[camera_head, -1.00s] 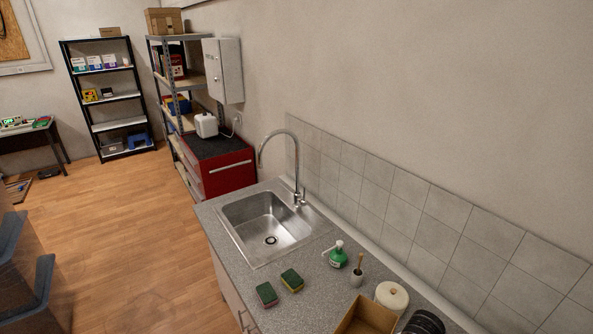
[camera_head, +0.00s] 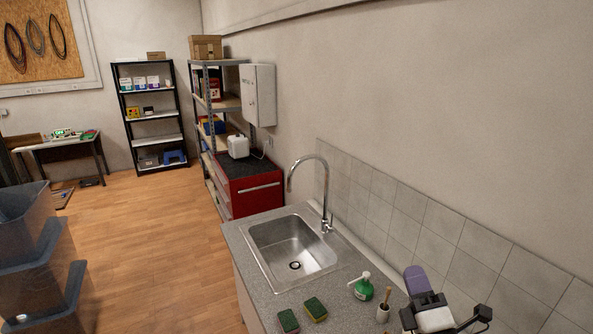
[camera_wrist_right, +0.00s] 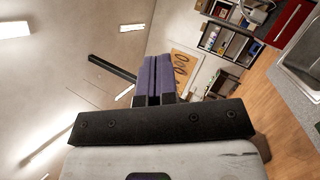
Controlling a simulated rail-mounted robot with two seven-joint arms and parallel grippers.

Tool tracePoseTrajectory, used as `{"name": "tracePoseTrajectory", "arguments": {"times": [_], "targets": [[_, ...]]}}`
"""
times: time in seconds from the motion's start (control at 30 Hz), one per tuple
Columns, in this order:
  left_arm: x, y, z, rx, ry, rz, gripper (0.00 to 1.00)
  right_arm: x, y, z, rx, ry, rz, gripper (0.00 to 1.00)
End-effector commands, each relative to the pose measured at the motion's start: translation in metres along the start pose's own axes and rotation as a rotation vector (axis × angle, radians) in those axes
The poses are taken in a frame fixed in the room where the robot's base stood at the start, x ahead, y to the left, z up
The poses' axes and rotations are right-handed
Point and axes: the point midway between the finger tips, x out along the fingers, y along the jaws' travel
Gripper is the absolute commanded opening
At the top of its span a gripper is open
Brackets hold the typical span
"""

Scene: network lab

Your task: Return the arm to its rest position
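My right gripper (camera_head: 416,280) shows at the bottom right of the head view, raised over the right part of the sink counter. Its purple fingers point up and away from the counter. In the right wrist view the two purple fingers (camera_wrist_right: 154,78) lie side by side against each other, with nothing seen between them, so it is shut and empty. It touches nothing that I can see. My left gripper and arm are not in view.
The counter (camera_head: 258,283) holds a steel sink (camera_head: 285,250) with a tall faucet (camera_head: 326,190), two sponges (camera_head: 289,321) (camera_head: 315,309), a green soap bottle (camera_head: 364,289) and a brush in a cup (camera_head: 383,312). Stacked bins (camera_head: 28,262) stand at left. The wooden floor between is clear.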

Motion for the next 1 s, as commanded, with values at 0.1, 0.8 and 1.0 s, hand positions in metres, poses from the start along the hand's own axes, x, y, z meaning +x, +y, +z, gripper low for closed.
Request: {"name": "tracePoseTrajectory", "arguments": {"times": [0.1,0.8,1.0], "targets": [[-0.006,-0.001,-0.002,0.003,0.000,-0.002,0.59,-0.012,0.004,0.024,0.337,-0.248,-0.142,0.00],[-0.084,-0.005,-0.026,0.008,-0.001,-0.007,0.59,-0.319,-0.031,-0.049,1.348,-0.957,-1.289,0.00],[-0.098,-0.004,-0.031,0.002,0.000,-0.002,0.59,-0.394,-0.026,-0.068,1.333,-1.092,-1.458,0.00]]}}
